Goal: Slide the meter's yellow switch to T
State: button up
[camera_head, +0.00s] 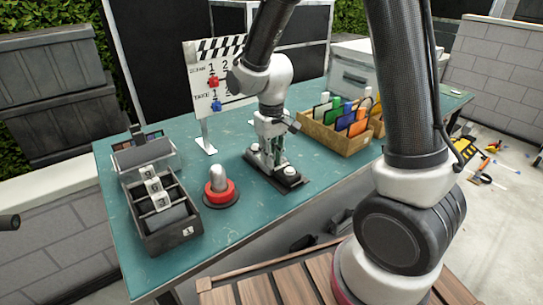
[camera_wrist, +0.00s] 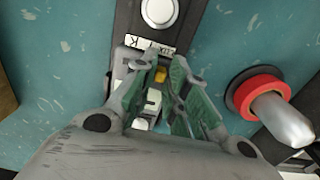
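The meter is a dark, flat box (camera_head: 292,182) on the green table, with a white round knob near each end. In the wrist view the meter (camera_wrist: 126,25) runs down the picture, with a white knob at the top and a white label bearing a K. The yellow switch (camera_wrist: 160,75) shows small between my fingers. My gripper (camera_wrist: 167,60) points down over the meter's middle, with its green-padded fingers partly open on either side of the switch. It also shows in the head view (camera_head: 269,160). Whether a fingertip touches the switch, I cannot tell. The T mark is not readable.
A red-based button or lever (camera_head: 219,188) stands left of the meter. A black compartment box (camera_head: 162,215) is at the table's left end. A clapperboard (camera_head: 212,80) stands behind. A wooden crate (camera_head: 330,138) with coloured items is to the right.

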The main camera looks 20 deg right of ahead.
grip_shut()
jog(key=shift+w+d, duration=0.3)
jog(key=shift+d, duration=0.6)
jog(key=o, duration=0.6)
grip_release()
notch_tip(320, 180, up, 12)
